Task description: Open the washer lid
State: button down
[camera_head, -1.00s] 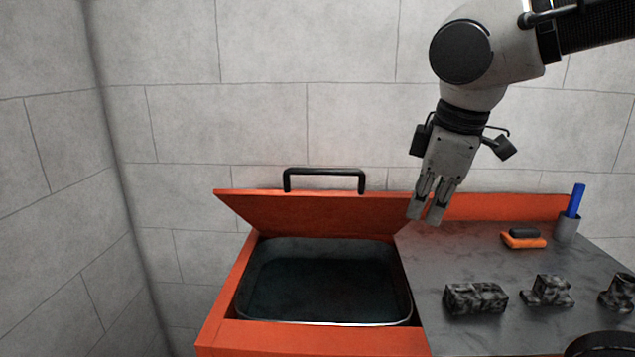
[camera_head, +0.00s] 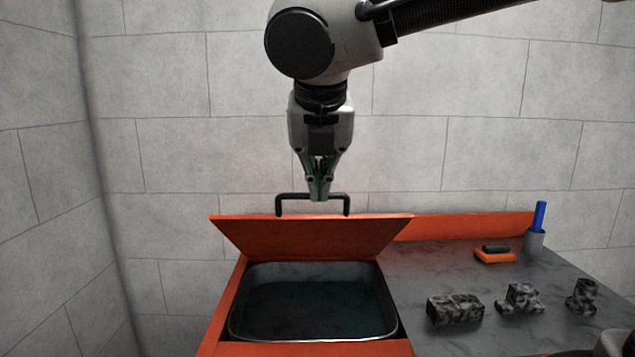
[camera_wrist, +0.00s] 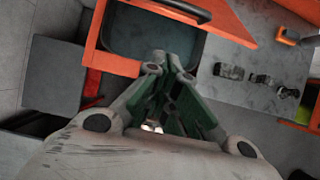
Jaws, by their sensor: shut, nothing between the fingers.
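The orange washer lid (camera_head: 310,238) stands tilted open at the back of the washer, with its black handle (camera_head: 282,206) along the upper edge. Below it the grey basin (camera_head: 315,310) is uncovered, with dark contents. My gripper (camera_head: 319,197) points down, shut and empty, at the handle's crossbar in the head view; whether it touches the handle I cannot tell. In the wrist view my gripper's fingers (camera_wrist: 170,62) are close together, and the orange lid (camera_wrist: 232,20) and basin (camera_wrist: 130,35) lie beyond them.
Right of the basin is a grey worktop (camera_head: 410,270) with several dark mottled parts, including a block (camera_head: 455,309). A block wall (camera_head: 420,150) closes the back.

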jog(key=w+f, duration=0.6)
jog(key=w, duration=0.1)
jog(key=shift+w+d, duration=0.15)
jog(key=shift+w, duration=0.25)
jog(key=shift+r, duration=0.1)
